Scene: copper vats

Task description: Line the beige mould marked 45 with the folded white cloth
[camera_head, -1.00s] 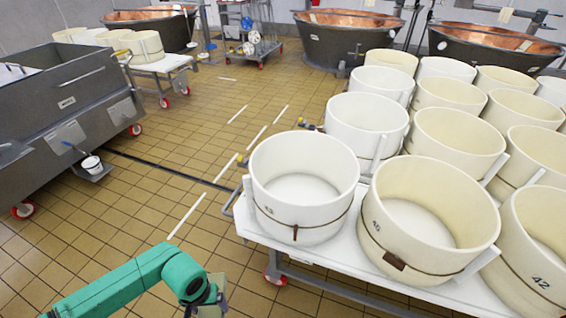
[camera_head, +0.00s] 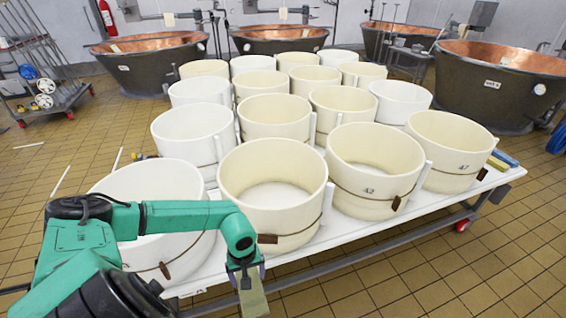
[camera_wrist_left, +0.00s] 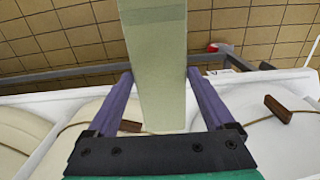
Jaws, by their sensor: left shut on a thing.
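My left gripper (camera_head: 245,268) is shut on the folded cloth (camera_head: 253,297), a flat pale strip hanging down in front of the table's near edge. In the left wrist view the cloth (camera_wrist_left: 156,65) runs between the two fingers (camera_wrist_left: 160,100). The beige mould (camera_head: 285,165) whose mark read 45 earlier stands in the front row just behind the gripper. It is round, open and empty, with a brown strap. Its number is now out of sight behind my arm. The cloth is outside this mould, lower than its rim. My right gripper is not in view.
The white table (camera_head: 345,243) is crowded with moulds. A white mould (camera_head: 150,185) stands left, partly behind my arm, and a beige one marked 42 (camera_head: 372,165) right. Copper vats (camera_head: 500,80) line the back. The tiled floor (camera_head: 400,285) in front is clear.

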